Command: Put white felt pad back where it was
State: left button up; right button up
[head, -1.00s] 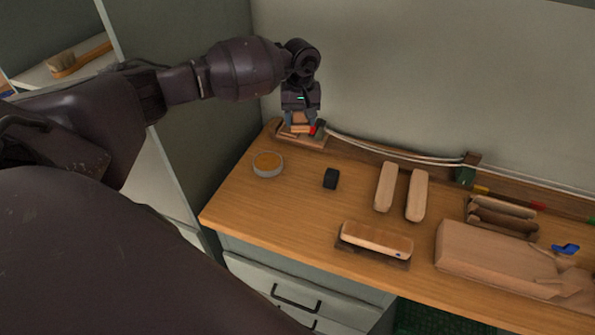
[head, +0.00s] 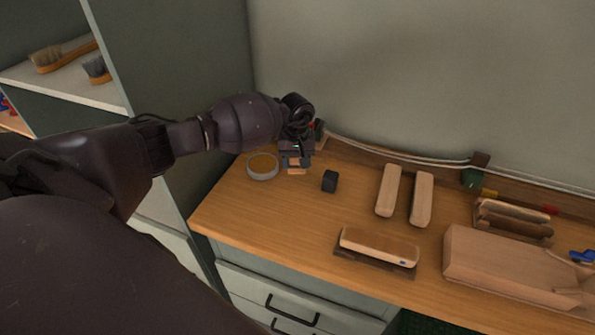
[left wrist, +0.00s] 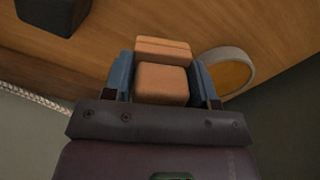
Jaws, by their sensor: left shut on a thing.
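My left gripper (head: 297,163) is shut on a small tan wooden-looking block (left wrist: 162,83), which sits between its two blue-grey fingers in the left wrist view. A second tan edge (left wrist: 163,48) shows just beyond the block; I cannot tell if it is the same piece. In the head view the gripper is low at the back left of the workbench, just right of a round dish. I cannot tell whether the block touches the bench. I make out no clearly white felt pad. My right gripper is not in view.
The round grey dish (head: 262,166) with amber contents and a black cube (head: 329,181) flank the gripper. Two pale wooden blocks (head: 388,190) and a brush-like block (head: 379,246) lie to the right. A white cord (head: 400,153) runs along the back. The bench's front left is clear.

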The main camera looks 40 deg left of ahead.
aim_at(297, 171)
pick_arm(q)
notch_tip(297, 171, down, 4)
jog(key=shift+r+b, duration=0.25)
jog(key=shift+b, duration=0.2)
jog(key=shift+f, duration=0.2)
jog(key=shift+r, duration=0.15)
jog(key=shift+f, duration=0.25)
jog(key=o, duration=0.9)
jog(key=shift+r, duration=0.1)
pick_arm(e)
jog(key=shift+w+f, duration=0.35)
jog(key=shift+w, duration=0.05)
pick_arm(q)
jog(key=shift+r, duration=0.1)
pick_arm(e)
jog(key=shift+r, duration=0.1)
